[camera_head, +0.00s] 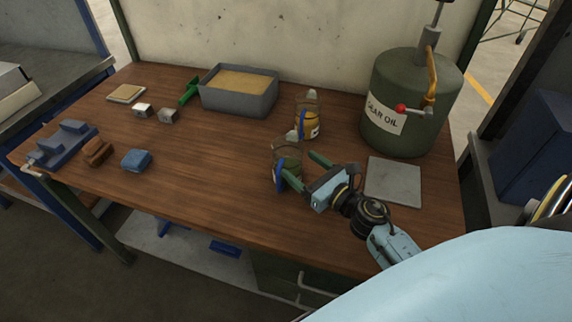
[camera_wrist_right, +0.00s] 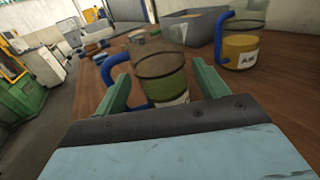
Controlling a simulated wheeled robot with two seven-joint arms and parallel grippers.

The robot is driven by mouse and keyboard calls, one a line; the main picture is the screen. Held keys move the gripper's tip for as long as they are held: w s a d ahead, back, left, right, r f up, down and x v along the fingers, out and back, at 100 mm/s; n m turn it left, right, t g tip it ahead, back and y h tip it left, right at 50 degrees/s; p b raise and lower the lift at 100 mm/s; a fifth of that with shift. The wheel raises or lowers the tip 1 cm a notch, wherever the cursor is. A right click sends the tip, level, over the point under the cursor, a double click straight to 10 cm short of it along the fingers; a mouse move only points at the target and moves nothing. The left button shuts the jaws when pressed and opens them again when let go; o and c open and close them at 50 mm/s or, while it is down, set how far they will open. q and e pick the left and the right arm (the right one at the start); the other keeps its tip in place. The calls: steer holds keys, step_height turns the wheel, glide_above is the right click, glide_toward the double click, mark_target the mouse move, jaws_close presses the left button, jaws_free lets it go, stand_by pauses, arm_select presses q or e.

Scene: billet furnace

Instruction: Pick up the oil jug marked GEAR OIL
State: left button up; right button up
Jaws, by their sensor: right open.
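A clear jug with green oil, a blue handle and a dark band (camera_head: 287,153) stands upright on the wooden bench. Its white label shows partly in the right wrist view, but I cannot read it. My right gripper (camera_head: 299,164) is open, with its green fingers pointing at this jug. In the right wrist view the jug (camera_wrist_right: 162,77) shows between the two fingers; I cannot tell whether they touch it. A second jug with yellow oil (camera_head: 307,120) stands just behind, its handle blue too. My left gripper is not in view.
A large green drum (camera_head: 391,95) labelled GEAR OIL, with a pump and red-knobbed tap, stands at the back right. A grey plate (camera_head: 393,182) lies before it. A grey sand-filled bin (camera_head: 236,105) and a green scoop (camera_head: 190,91) are behind. Small blocks lie left.

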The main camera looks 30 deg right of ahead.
mark_target(278, 148)
steer(key=shift+w+a, duration=0.15)
steer(key=shift+w, duration=0.5)
steer(key=shift+w+a, duration=0.1)
steer(key=shift+w, duration=0.3)
steer(key=w, duration=0.2)
steer(key=w+a+p, duration=0.1)
steer(key=w, duration=0.1)
steer(key=shift+w, duration=0.4)
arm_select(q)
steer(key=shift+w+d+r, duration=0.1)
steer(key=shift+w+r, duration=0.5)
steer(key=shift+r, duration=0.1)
arm_select(e)
steer(key=c, duration=0.9)
